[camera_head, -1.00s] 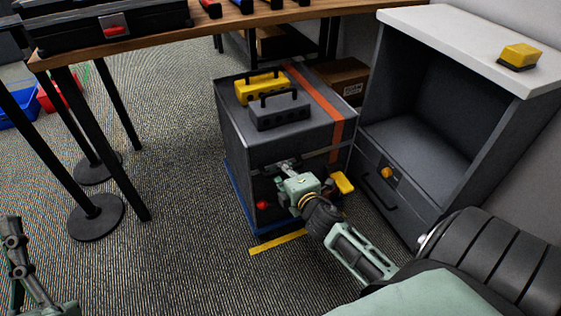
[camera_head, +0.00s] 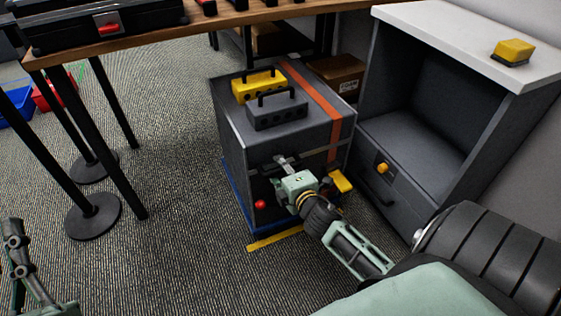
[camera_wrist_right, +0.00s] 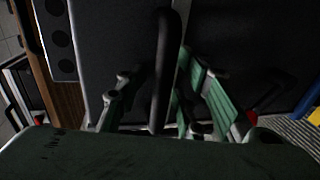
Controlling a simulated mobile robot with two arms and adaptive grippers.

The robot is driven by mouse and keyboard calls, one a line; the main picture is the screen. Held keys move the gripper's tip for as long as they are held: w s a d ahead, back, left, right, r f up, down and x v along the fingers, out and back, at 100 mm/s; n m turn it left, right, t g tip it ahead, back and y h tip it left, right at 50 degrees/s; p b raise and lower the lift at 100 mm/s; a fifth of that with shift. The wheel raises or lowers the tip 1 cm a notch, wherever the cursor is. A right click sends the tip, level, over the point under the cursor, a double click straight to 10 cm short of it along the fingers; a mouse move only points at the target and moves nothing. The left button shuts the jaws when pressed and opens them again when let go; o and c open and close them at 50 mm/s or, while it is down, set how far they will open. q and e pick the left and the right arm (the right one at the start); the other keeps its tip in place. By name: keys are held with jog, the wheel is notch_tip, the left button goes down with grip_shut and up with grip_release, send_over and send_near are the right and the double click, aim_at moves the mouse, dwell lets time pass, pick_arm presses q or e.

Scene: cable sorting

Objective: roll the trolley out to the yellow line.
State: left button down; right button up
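The trolley (camera_head: 236,136) is a dark grey box with an orange stripe and a blue base, standing upright beside the white-topped cabinet. Its front lower edge is close behind the yellow line (camera_head: 275,239) on the carpet; part of the line's right end is hidden by my arm. My right gripper (camera_head: 285,165) is at the trolley's front handle. In the right wrist view the dark handle bar (camera_wrist_right: 166,65) runs between the two green fingers, which stand apart with a gap visible on the left side.
A yellow case (camera_head: 259,85) and a grey case (camera_head: 277,114) ride on the trolley. The cabinet (camera_head: 400,205) stands close on its right. Table legs with round bases (camera_head: 92,216) are on the left. Carpet in front of the line is clear.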

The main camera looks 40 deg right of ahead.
jog(key=v, duration=1.2)
dwell(0.3)
